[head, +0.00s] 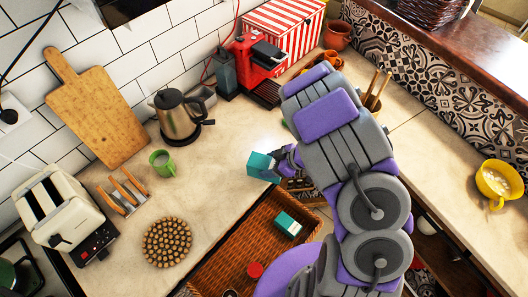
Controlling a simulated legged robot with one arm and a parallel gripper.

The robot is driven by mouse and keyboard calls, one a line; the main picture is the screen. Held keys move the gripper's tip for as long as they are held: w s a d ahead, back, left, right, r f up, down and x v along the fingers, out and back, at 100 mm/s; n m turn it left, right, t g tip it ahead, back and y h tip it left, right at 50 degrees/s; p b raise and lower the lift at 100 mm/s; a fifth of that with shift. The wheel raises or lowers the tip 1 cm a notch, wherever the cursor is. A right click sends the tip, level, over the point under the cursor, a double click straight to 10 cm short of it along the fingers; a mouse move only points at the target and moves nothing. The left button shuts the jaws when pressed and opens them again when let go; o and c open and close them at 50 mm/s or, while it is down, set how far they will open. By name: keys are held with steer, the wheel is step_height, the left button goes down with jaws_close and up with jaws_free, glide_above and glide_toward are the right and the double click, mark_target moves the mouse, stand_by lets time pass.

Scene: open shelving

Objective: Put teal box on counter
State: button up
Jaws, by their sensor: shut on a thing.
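A teal box (261,167) with a pale side is at the end of my gripper (279,163), which is shut on it. The fingers are small and partly hidden by the arm. The box shows at the front edge of the beige counter (215,185); whether it touches the surface or hangs above it I cannot tell. A second teal and white box (288,224) lies in the wicker drawer (237,250) below the counter.
On the counter stand a toaster (60,210), toast rack (125,192), round cork trivet (167,242), green mug (162,162), kettle (178,115) and red coffee machine (257,62). A yellow cup (497,181) is on the right counter.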

steer(key=w+f, duration=0.1)
steer(key=w, duration=0.2)
steer(key=w+f+b, duration=0.1)
steer(key=w+f, duration=0.1)
steer(key=w, duration=0.1)
steer(key=w+f+b, duration=0.1)
steer(key=w, duration=0.1)
steer(key=shift+w+a+f, duration=0.25)
steer(key=shift+w+a, duration=0.15)
steer(key=shift+r, duration=0.15)
steer(key=o, duration=1)
steer(key=shift+o, duration=0.2)
steer(key=p+v, duration=0.2)
steer(key=v, duration=1)
